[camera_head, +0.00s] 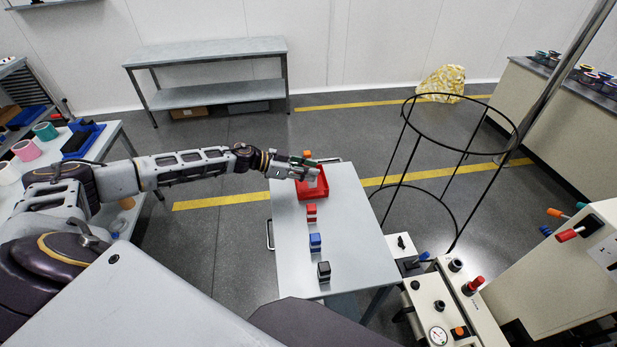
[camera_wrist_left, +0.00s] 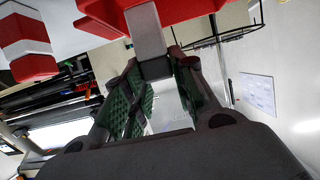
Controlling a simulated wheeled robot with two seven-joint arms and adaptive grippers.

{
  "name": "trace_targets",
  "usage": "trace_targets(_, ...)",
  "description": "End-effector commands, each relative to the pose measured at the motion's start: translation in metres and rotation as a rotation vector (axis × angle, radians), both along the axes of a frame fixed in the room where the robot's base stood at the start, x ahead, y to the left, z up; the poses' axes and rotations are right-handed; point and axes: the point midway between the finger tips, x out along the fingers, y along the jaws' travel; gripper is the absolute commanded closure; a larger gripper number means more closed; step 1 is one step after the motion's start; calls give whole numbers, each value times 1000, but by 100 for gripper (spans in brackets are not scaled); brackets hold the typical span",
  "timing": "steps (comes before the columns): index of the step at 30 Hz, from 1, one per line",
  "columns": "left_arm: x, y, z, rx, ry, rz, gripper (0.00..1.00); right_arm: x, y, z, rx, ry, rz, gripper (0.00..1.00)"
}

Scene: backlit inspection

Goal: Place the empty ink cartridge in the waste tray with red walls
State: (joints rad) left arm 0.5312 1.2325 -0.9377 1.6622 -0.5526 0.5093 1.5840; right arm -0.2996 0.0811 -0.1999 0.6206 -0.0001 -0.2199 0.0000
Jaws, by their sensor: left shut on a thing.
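The waste tray with red walls (camera_head: 318,194) sits at the far end of the grey table, and my left arm reaches over it from the left. My left gripper (camera_head: 308,170) is over the tray, shut on a grey block-like piece, the ink cartridge (camera_wrist_left: 148,30). In the left wrist view the cartridge is between the green-padded fingertips (camera_wrist_left: 152,70), with the red tray (camera_wrist_left: 180,10) just beyond it. I cannot tell whether the cartridge touches the tray. My right gripper is not in view.
A red cartridge (camera_head: 311,212), a blue one (camera_head: 315,242) and a black one (camera_head: 324,271) stand in a row nearer me. A small orange thing (camera_head: 307,154) shows beyond the gripper. A black wire frame (camera_head: 405,150) stands right of the table (camera_head: 362,250).

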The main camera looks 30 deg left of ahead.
Motion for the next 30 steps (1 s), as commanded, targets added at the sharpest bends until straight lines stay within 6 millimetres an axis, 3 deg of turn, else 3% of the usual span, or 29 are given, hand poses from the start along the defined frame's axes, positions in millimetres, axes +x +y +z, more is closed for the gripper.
trace_targets(9,0,0,-30,-1,1,0,90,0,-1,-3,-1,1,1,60)
trace_targets(23,0,0,-33,0,0,0,90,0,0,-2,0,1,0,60)
trace_targets(24,0,0,-33,0,0,0,70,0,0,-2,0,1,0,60)
trace_targets(28,0,0,-33,0,0,0,53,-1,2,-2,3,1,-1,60)
trace_targets(30,0,0,-33,0,0,0,52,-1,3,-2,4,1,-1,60)
